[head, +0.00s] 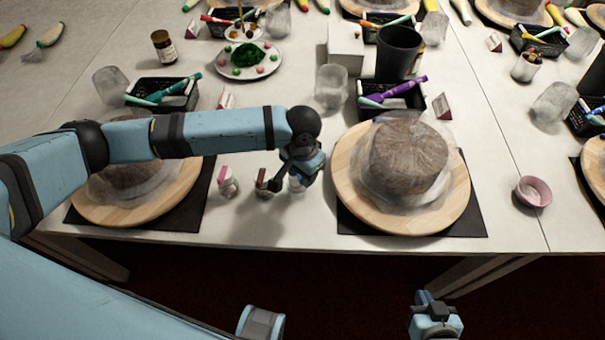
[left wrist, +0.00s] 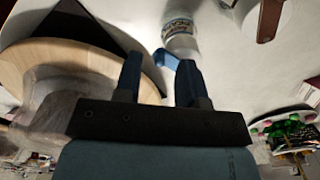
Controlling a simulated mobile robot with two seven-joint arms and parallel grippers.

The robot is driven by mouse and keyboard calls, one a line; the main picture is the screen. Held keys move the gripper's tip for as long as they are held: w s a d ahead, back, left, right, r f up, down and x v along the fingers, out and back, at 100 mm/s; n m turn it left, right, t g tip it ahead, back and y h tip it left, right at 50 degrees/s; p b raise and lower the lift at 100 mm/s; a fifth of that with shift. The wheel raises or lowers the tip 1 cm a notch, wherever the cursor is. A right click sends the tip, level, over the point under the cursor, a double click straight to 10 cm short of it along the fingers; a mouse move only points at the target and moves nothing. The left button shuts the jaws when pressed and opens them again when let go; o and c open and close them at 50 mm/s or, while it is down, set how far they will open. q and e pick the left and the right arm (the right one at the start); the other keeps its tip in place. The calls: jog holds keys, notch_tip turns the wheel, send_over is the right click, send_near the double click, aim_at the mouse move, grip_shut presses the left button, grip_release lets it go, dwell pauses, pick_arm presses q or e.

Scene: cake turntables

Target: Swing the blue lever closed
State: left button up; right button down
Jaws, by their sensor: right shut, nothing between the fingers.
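The blue lever (left wrist: 167,59) shows in the left wrist view as a bright blue tab sticking out from a small clear jar (left wrist: 178,28). My left gripper (left wrist: 160,68) is open, its two dark blue fingers apart. The lever appears between the fingertips in the picture; I cannot tell whether they touch. In the head view my left gripper (head: 287,182) hangs low over the front of the table, hiding most of that jar and the lever. My right gripper (head: 435,310) is at the bottom edge, below the table front, shut and empty.
Two more small jars, one pink-topped (head: 228,182) and one brown-topped (head: 262,183), stand left of my gripper. A wrapped cake on a wooden turntable (head: 349,187) stands close on its right. A black basket (head: 418,105) and a frosted cup (head: 331,84) stand behind.

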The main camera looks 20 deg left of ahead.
pick_arm(q)
jog(key=shift+f, duration=0.45)
jog(key=shift+c, duration=0.2)
grip_shut()
jog(key=m+p, duration=0.2)
jog(key=p, duration=0.1)
jog(key=a+m+p, duration=0.1)
jog(key=m+p, duration=0.1)
jog(key=p, duration=0.1)
jog(key=shift+s+a, duration=0.2)
jog(key=shift+s, duration=0.2)
jog(key=shift+o, duration=0.2)
grip_release()
